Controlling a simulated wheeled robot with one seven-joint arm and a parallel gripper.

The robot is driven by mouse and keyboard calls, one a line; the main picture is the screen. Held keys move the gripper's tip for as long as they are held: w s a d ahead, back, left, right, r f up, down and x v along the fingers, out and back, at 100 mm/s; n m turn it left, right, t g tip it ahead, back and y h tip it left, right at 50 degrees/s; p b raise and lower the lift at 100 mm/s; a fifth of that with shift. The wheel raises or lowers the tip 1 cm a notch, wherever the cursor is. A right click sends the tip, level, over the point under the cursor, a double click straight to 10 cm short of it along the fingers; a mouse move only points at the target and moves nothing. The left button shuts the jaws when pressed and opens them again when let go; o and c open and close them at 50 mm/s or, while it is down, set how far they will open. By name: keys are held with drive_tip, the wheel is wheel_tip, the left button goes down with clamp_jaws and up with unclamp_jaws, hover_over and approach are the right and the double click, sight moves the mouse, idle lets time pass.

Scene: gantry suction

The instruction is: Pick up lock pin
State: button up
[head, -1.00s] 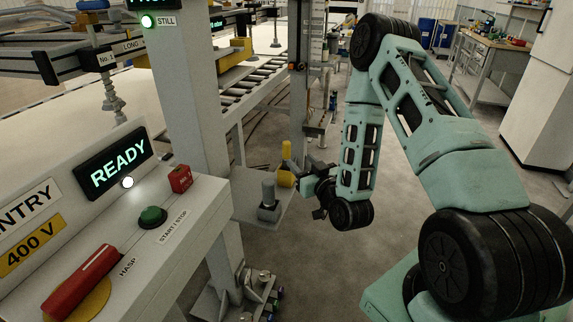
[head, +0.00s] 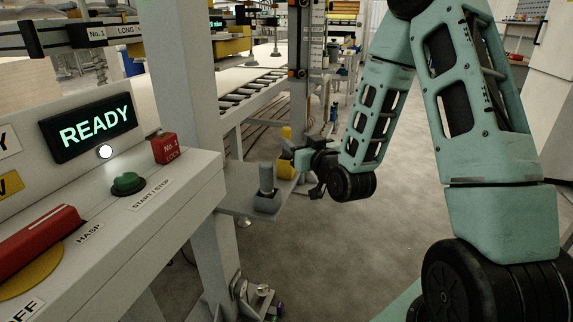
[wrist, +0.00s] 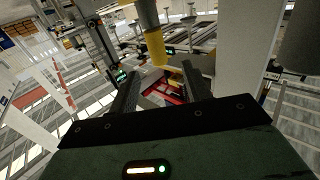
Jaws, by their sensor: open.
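A yellow upright pin-like piece (head: 285,166) stands on a small grey shelf (head: 236,204) beside the gantry post. A grey cylinder on a square block (head: 267,190) stands on the same shelf, nearer me. No label shows which one is the lock pin. My gripper (head: 297,168) is just right of the yellow piece, level with it and partly overlapping it in the head view. In the wrist view my gripper (wrist: 160,92) has its two dark fingers apart, with nothing clearly held. A yellow cylinder (wrist: 155,48) shows beyond the fingertips there.
A grey post (head: 185,90) rises beside the shelf. The floor (head: 300,262) below the gripper looks clear.

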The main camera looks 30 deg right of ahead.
sight(283, 131)
drive_tip(key=shift+w+d+f+b, duration=0.1)
drive_tip(key=shift+w+f+b, duration=0.15)
drive_tip(key=shift+w+b, duration=0.65)
drive_tip(key=shift+w+d+r, duration=0.15)
drive_tip(key=shift+w+r, duration=0.15)
drive_tip(key=shift+w, duration=0.45)
drive_tip(key=shift+w+d+f+p, duration=0.1)
drive_tip(key=shift+w+d, duration=0.05)
drive_tip(key=shift+w, duration=0.85)
drive_tip(key=shift+w+d+f+p, duration=0.1)
drive_tip(key=shift+w+p, duration=0.05)
drive_tip(key=shift+w, duration=0.85)
drive_tip(key=shift+w+d+f+p, duration=0.1)
drive_tip(key=shift+w+d, duration=0.05)
drive_tip(key=shift+w, duration=0.85)
clamp_jaws()
